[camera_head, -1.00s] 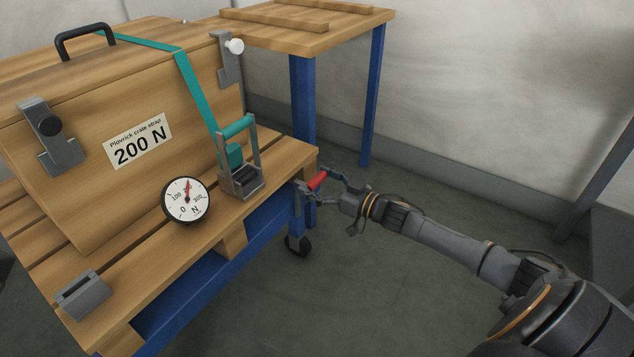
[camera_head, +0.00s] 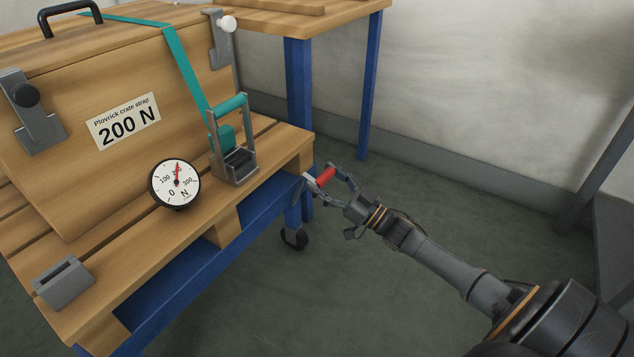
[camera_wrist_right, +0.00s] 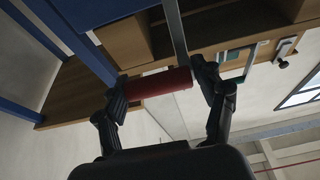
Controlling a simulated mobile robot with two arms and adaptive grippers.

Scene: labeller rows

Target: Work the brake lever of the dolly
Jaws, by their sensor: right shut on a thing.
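The brake lever has a red grip (camera_head: 326,177) and sticks out at that corner. My right gripper (camera_head: 328,181) is shut on the red grip. In the right wrist view the red grip (camera_wrist_right: 158,83) lies across between the two dark fingers, one at each end. The grey lever bar (camera_wrist_right: 176,35) runs up from it. My left gripper is not in view.
A wooden crate (camera_head: 70,165) with a teal strap (camera_head: 187,75), a ratchet buckle (camera_head: 237,165) and a round dial (camera_head: 175,184) sits on the deck. A blue-legged wooden table (camera_head: 345,22) stands behind. The floor (camera_head: 370,290) beside the dolly is clear.

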